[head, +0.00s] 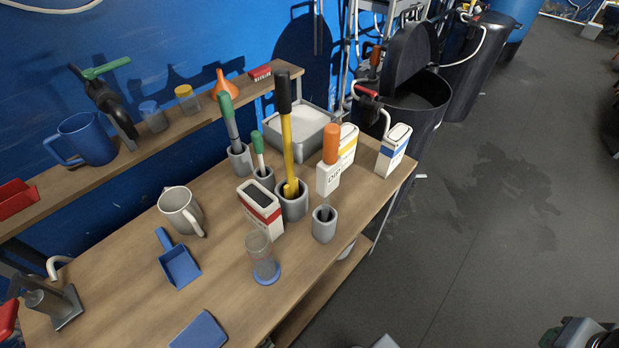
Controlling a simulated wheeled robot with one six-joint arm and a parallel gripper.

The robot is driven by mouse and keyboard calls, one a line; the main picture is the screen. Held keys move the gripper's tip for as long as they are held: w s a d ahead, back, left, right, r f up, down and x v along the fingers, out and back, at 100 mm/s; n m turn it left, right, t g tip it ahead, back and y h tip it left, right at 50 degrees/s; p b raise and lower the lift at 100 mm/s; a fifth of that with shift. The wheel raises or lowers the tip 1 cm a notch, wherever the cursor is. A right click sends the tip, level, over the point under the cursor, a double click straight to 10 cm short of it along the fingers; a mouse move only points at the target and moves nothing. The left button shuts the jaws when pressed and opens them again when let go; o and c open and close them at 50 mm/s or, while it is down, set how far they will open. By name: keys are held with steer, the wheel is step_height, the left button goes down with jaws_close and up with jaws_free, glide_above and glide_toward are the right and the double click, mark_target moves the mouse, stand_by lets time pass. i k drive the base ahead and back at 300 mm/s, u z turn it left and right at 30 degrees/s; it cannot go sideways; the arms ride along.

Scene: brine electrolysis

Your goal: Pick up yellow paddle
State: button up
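The yellow paddle (288,150) stands nearly upright in a grey cup (292,206) near the right half of the wooden workbench. It has a black grip at the top and a yellow shaft, and its lower end is inside the cup. I cannot make out my gripper in the head view, so its place and state are not shown.
Close around the paddle are a red-and-white box (263,212), green-handled tools (230,120), an orange-capped bottle (329,172) and an empty grey cup (324,225). A clear cylinder (262,258) stands in front. A shelf (150,135) runs behind. Open floor (480,230) lies right.

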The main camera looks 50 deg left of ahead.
mark_target(281, 76)
steer(key=z, duration=0.05)
steer(key=i, duration=1.1)
steer(key=u, duration=1.8)
